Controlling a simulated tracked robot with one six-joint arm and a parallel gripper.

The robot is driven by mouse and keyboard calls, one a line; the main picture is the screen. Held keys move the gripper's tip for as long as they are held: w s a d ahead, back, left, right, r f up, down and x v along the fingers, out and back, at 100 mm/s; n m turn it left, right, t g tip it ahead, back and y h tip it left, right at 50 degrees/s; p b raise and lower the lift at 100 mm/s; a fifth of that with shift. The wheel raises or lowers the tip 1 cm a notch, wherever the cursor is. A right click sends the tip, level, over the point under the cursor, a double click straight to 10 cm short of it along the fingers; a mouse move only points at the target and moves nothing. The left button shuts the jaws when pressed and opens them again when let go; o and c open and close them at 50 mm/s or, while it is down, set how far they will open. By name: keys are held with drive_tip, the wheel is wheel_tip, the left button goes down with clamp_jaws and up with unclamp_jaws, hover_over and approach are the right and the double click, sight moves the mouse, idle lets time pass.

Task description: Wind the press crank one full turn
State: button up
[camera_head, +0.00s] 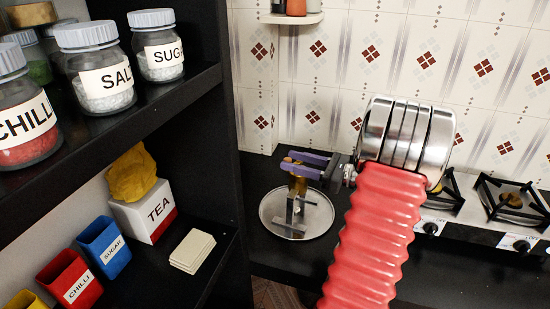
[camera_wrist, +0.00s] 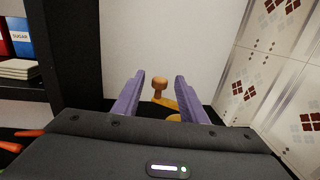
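The press (camera_head: 296,210) stands on a round metal tray (camera_head: 268,213) in the head view, with a grey metal frame and a brass-coloured upper part. The crank's brown wooden knob (camera_wrist: 160,86) and yellow arm (camera_wrist: 166,103) show in the wrist view. My gripper (camera_head: 287,162) is at the top of the press and partly hides it. In the wrist view, my gripper (camera_wrist: 159,77) has its two purple fingers apart, one on each side of the knob in the picture, with a visible gap to it. I cannot tell the knob's exact depth between them.
A dark shelf unit (camera_head: 229,150) stands close on the left, with jars (camera_head: 100,75) and a tea box (camera_head: 146,217). The stove burners (camera_head: 510,200) are on the right. A tiled wall (camera_head: 330,60) closes off the back. Some dark counter is clear beside the tray.

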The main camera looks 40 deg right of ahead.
drive_tip(key=x, duration=0.6)
drive_tip(key=shift+w, duration=0.1)
drive_tip(key=shift+c, duration=0.4)
drive_tip(key=c, duration=0.9)
drive_tip(key=shift+a, duration=0.3)
clamp_jaws()
drive_tip(key=shift+d, duration=0.25)
